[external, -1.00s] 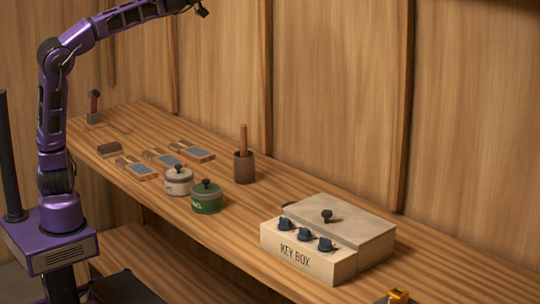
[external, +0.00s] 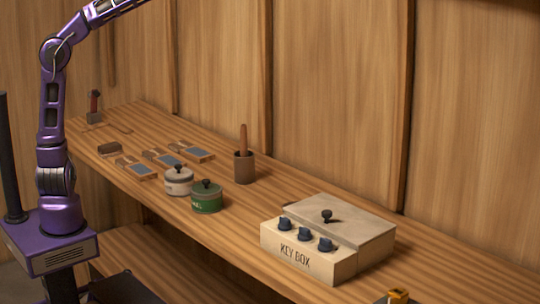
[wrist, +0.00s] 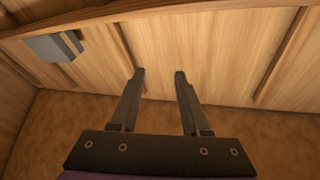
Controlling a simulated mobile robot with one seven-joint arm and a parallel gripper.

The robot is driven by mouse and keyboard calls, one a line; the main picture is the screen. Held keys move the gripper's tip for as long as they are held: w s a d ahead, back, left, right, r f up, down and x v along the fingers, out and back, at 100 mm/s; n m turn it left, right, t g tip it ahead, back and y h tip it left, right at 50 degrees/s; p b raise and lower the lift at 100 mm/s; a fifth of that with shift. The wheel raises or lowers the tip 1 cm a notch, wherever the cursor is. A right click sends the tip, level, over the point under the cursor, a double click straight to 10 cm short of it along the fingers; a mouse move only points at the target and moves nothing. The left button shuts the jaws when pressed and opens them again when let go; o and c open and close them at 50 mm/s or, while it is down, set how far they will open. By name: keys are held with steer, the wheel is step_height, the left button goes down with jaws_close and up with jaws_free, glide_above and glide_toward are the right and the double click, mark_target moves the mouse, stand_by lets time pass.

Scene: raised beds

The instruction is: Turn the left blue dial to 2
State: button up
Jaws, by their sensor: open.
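The key box (external: 308,258) is a pale box with "KEY BOX" on its front, standing on the wooden bench. Three blue dials sit in a row along its front top edge. The left blue dial (external: 285,224) is the one farthest left; the middle dial (external: 304,234) and the right dial (external: 325,244) follow. Their settings are too small to read. My gripper (wrist: 159,73) shows in the wrist view with its two dark fingers apart and nothing between them. It is out of frame in the external view, and the dials do not show in the wrist view.
A lid with a black knob (external: 327,215) covers the box's rear. A yellow object (external: 398,297) lies at the front right. Bare bench separates the pots and box.

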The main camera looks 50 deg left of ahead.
steer(key=s+d+f+m+g+h, duration=0.2)
steer(key=s+d+m+g+h, duration=0.25)
steer(key=d, duration=0.45)
steer(key=s+d+f+m+g+h, duration=0.35)
steer(key=s+d+g, duration=0.2)
steer(key=d, duration=0.35)
steer(key=s+d+f+m+g+h, duration=0.1)
steer(key=s+d+m+g+h, duration=0.25)
steer(key=d+m+g, duration=0.35)
steer(key=n+y+p, duration=0.1)
steer(key=n+y, duration=0.2)
steer(key=y, duration=0.4)
glide_above(285, 218)
steer(key=d, duration=0.2)
step_height(285, 218, down, 24)
steer(key=a+f+g+y, duration=0.1)
steer(key=a+f+y, duration=0.15)
steer(key=f, duration=0.45)
steer(key=a+f+n+g+y+p, duration=0.1)
steer(key=a+f+y, duration=0.1)
steer(key=a+f, duration=0.35)
steer(key=a+f+g+y, duration=0.1)
steer(key=f+y, duration=0.1)
steer(key=f, duration=0.6)
steer(key=b+x, duration=0.1)
steer(key=x, duration=1.5)
steer(key=shift+s+f, duration=0.1)
steer(key=shift+f, duration=0.2)
jaws_close()
